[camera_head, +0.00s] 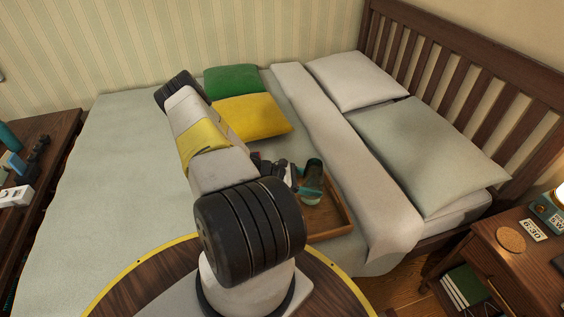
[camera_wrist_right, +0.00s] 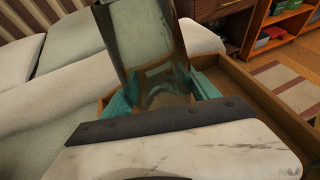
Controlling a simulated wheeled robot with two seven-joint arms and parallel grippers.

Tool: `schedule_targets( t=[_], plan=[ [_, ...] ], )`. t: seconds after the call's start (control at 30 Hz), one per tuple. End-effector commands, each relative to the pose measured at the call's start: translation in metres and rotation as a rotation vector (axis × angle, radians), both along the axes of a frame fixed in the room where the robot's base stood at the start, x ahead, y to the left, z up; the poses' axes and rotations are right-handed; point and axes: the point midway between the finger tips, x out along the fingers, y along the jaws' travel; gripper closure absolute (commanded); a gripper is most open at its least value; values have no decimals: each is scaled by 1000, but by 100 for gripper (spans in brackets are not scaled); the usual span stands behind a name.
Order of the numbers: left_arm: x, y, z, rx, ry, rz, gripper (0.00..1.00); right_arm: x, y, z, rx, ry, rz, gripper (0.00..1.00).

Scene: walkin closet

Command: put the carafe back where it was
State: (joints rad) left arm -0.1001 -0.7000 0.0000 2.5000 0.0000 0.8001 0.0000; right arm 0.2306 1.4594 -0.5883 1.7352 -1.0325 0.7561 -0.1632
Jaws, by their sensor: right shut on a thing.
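The carafe (camera_head: 314,172) is a dark teal, see-through glass vessel. In the head view it shows small at the end of my right arm, over the wooden tray on the bed. My right gripper (camera_head: 303,183) is shut on it. In the right wrist view the carafe (camera_wrist_right: 148,45) stands slightly tilted between the two teal fingers of the gripper (camera_wrist_right: 163,92). The wooden tray (camera_head: 336,222) lies under and around it; its rim also shows in the wrist view (camera_wrist_right: 258,98). I cannot tell whether the carafe touches the tray. My left gripper is not in view.
A nightstand (camera_head: 487,250) at the right holds a round cork coaster (camera_head: 511,239), a clock and a lamp. Green (camera_head: 232,82) and yellow (camera_head: 255,116) cushions lie behind my arm. A dark table (camera_head: 45,150) with small items stands at the left. The bed's left side is clear.

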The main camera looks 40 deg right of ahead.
Motion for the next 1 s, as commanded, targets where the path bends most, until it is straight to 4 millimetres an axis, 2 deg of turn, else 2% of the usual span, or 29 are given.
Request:
schedule_targets(
  t=[0.1, 0.47, 0.5, 0.6, 1.0],
  plan=[
    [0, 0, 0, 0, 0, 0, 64, 0, 0, -13, -3, 1, 0, 100],
    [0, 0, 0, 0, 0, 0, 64, 0, 0, -17, -3, 1, 0, 100],
    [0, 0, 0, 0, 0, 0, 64, 0, 0, -18, 0, 0, 0, 27],
    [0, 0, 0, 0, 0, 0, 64, 0, 0, -18, 0, 0, 0, 9],
    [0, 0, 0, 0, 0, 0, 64, 3, 2, -13, 0, -2, 1, 9]
  ],
)
